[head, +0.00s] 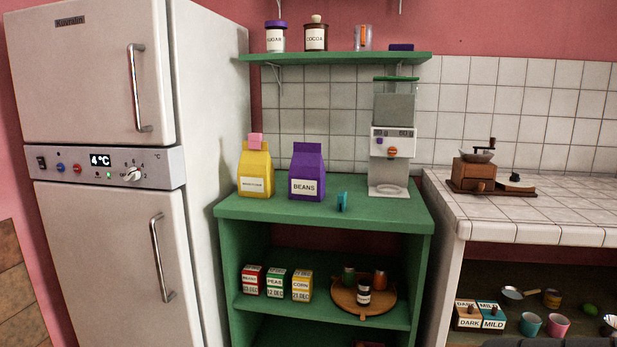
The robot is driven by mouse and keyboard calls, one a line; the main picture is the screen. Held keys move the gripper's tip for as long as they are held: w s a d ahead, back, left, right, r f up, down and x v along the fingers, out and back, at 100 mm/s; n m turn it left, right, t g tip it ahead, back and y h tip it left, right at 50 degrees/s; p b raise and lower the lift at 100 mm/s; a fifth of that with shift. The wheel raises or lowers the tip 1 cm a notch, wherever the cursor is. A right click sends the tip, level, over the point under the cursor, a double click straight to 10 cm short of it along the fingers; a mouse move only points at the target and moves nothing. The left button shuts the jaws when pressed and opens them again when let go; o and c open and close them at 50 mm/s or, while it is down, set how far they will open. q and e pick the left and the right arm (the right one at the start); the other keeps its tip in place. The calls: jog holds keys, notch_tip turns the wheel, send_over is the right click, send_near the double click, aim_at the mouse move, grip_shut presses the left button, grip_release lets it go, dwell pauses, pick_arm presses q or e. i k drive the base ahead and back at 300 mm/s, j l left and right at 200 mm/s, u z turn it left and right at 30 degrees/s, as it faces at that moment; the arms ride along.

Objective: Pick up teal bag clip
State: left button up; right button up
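The teal bag clip (342,201) stands on the top of the green shelf unit (270,210), near its front edge. It is right of the purple BEANS bag (306,172), with a small gap between them. A pink clip (256,141) sits on the top of the yellow bag (256,171) at the left of the same surface.
A fridge (120,170) borders the unit on the left, and a tiled counter (540,205) with a wooden grinder (474,172) is on the right. A green wall shelf (340,58) hangs above.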

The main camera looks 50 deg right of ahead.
aim_at(342, 195)
jog(key=z, duration=1.8)
